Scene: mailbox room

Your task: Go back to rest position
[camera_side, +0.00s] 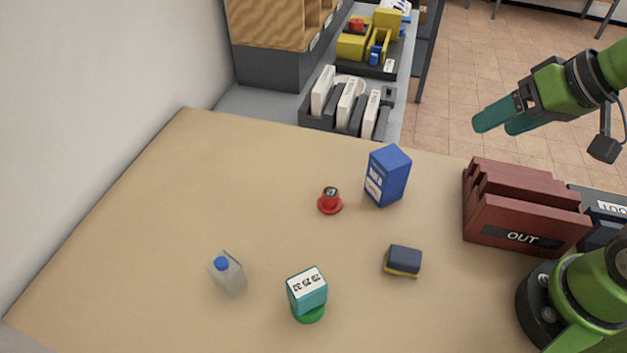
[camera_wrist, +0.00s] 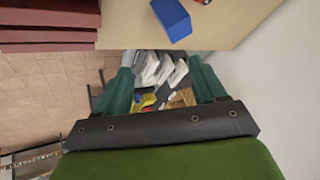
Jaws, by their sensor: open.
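My gripper (camera_side: 497,122) is at the upper right in the side view, raised above and behind the dark red OUT tray. Its green fingers point left and hold nothing. In the wrist view the two fingers of my gripper (camera_wrist: 165,85) stand apart with an empty gap between them. Through that gap the shelf with white folders (camera_wrist: 160,68) shows far beyond. No object on the table touches my gripper.
The table (camera_side: 190,190) bears a blue box (camera_side: 388,176), a red stamp (camera_side: 330,201), a dark sponge-like block (camera_side: 403,261), a teal cube on a green base (camera_side: 307,292) and a blue-capped bottle (camera_side: 228,275). The OUT tray (camera_side: 522,210) stands at the right.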

